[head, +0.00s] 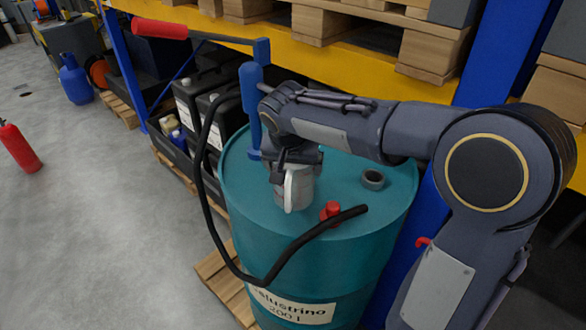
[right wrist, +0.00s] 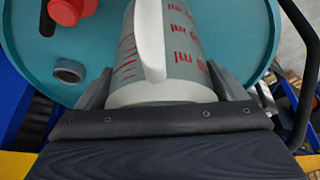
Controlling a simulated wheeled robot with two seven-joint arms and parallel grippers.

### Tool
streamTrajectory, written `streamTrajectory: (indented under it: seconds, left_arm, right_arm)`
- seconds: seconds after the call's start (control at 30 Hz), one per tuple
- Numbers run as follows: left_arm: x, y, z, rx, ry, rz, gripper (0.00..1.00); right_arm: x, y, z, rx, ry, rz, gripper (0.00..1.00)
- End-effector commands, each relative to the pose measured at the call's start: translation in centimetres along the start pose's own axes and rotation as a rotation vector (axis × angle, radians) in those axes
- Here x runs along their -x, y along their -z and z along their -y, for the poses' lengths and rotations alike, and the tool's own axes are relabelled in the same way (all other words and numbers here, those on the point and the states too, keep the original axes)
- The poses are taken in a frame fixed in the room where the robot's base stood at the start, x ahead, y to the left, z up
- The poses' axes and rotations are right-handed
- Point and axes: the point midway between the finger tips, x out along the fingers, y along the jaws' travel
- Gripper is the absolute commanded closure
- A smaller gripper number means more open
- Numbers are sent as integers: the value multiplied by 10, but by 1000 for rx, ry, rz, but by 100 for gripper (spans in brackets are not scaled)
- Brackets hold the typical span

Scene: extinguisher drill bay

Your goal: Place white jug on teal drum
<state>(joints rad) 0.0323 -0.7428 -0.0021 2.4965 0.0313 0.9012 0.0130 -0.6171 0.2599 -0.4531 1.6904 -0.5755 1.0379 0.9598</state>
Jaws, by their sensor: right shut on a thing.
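The teal drum (head: 250,200) stands upright at the centre of the head view; its top also shows in the right wrist view (right wrist: 25,75). My right gripper (head: 290,172) is over the drum's top with its fingers pointing down. It is shut on the white jug (head: 298,190). In the right wrist view the jug (right wrist: 190,55), with red ml markings and a white handle, sits between the two fingers (right wrist: 165,85). The arm and gripper hide the jug's upper part in the head view. I cannot tell whether its base touches the drum. My left gripper is not in view.
A blue hand pump (head: 251,95) with a red-gripped lever and black hose (head: 300,245) stands on the drum. A red cap (head: 331,210) and grey bung (head: 373,179) are on its top. Black canisters (head: 188,100) stand behind left. A pallet (head: 222,278) is underneath.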

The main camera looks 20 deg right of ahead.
Motion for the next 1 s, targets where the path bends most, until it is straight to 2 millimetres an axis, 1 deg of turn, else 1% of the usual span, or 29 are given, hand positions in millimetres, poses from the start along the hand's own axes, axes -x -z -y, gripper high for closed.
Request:
streamTrajectory:
  seconds: [0.03,0.13,0.4,0.5,0.53,0.57,0.6,0.83,0.87,0.93,1.0]
  left_arm:
    - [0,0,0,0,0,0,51]
    - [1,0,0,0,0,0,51]
    - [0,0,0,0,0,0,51]
    - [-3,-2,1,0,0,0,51]
    - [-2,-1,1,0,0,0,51]
    - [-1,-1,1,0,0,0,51]
    - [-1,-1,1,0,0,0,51]
    - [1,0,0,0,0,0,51]
    - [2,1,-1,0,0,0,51]
    - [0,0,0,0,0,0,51]
    - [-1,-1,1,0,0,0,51]
  right_arm:
    - [-7,-3,0,1,-2,1,39]
    - [-14,-6,0,-1,0,0,39]
    - [-15,-7,0,-1,2,-1,39]
    - [-19,-8,0,-1,1,-1,39]
    - [-17,-8,0,-1,1,0,5]
    - [-17,-8,0,-1,1,0,1]
    - [-17,-8,0,-1,1,0,0]
    - [-14,-7,0,-1,1,0,0]
    - [-12,-6,0,-1,1,0,0]
    - [-7,-6,0,-1,5,-2,0]
    - [3,-6,1,0,6,-3,0]
